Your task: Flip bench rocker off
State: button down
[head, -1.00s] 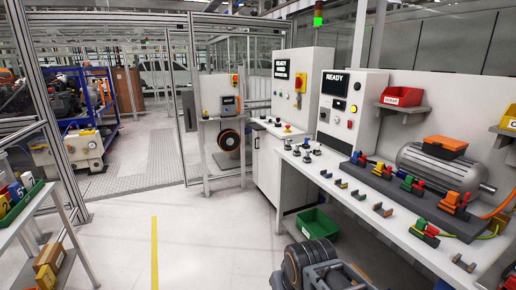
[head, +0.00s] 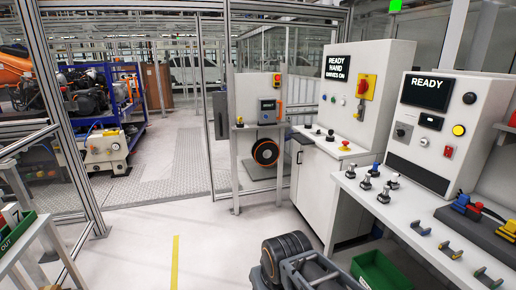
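The bench control box (head: 445,125) stands at the back of the white bench on the right, its screen reading READY. Low on its front is a small red switch (head: 448,151) on a pale plate, which looks like the rocker; its position is too small to tell. Near it are a dark knob (head: 402,131), a small dark display (head: 431,122), a yellow button (head: 458,130) and a black round button (head: 469,98). Part of my dark arm shows at the bottom centre, in front of the bench and well short of the box. My gripper's fingers do not show.
Several small knobs and levers (head: 383,195) stand on the bench's near left part, with dark clips (head: 450,250) to the right. A green bin (head: 379,272) is below the bench. A white cabinet (head: 330,190) stands left of it. Open floor (head: 215,245) lies left.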

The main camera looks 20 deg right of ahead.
aim_at(448, 150)
jog(key=z, duration=0.1)
jog(key=i, duration=1.9)
jog(key=z, duration=1.2)
jog(key=i, duration=1.05)
jog(key=z, duration=1.4)
jog(key=i, duration=0.5)
jog(key=z, duration=0.3)
